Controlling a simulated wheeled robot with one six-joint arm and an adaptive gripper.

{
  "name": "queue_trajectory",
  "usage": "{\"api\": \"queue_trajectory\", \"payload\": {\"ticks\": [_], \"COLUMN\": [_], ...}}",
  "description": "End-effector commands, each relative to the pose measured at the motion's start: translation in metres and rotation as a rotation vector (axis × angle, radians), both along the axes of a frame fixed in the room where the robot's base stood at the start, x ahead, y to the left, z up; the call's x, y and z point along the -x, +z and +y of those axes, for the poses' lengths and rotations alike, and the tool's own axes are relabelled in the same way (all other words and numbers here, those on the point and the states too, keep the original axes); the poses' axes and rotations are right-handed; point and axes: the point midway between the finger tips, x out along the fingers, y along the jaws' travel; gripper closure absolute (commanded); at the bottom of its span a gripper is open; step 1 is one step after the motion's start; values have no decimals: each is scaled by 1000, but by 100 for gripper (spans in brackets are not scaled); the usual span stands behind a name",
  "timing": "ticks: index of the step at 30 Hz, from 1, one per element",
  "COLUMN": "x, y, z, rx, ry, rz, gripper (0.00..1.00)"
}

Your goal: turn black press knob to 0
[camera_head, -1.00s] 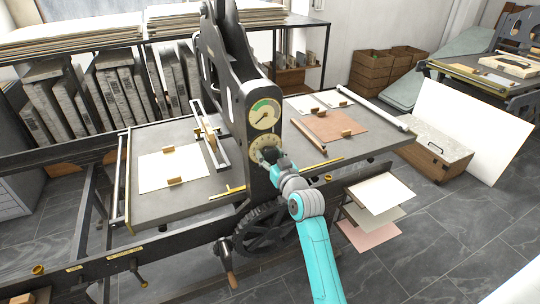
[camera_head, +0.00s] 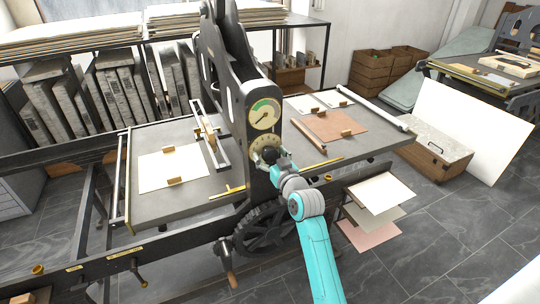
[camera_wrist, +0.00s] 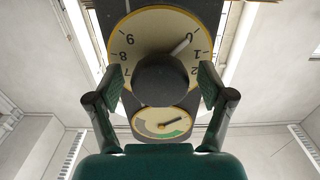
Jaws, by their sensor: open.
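The black knob (camera_wrist: 163,80) is in the middle of a cream dial (camera_wrist: 155,35) with numbers around its edge, which appears upside down in the wrist view. A pale pointer line (camera_wrist: 182,44) runs from the knob toward the upper right of that picture. I cannot surely read the number it meets. My gripper (camera_wrist: 160,88) is open, with one finger on each side of the knob and visible gaps between. In the head view my gripper (camera_head: 270,156) is at the lower dial (camera_head: 265,144) on the press frame and hides the knob.
A gauge (camera_head: 264,114) with a green band and a needle sits above the dial on the dark press frame (camera_head: 238,112). The press bed (camera_head: 200,205) extends to both sides. A spoked wheel (camera_head: 268,232) is below.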

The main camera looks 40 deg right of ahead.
Motion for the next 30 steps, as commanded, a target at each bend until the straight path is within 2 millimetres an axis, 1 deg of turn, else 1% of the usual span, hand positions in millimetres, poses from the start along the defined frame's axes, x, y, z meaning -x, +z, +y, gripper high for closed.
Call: {"api": "queue_trajectory", "payload": {"ticks": [5,8,15,21,24,30], "x": [10,24,70,100,109,115], "y": [0,-1,-1,-1,-1,-1], "z": [3,7,20,28,31,33], "rx": [0,0,-1,-2,0,1], "ry": [0,-1,-1,-1,-1,0], "rz": [0,1,1,2,1,1], "gripper": [20,20,20,20,20,20]}}
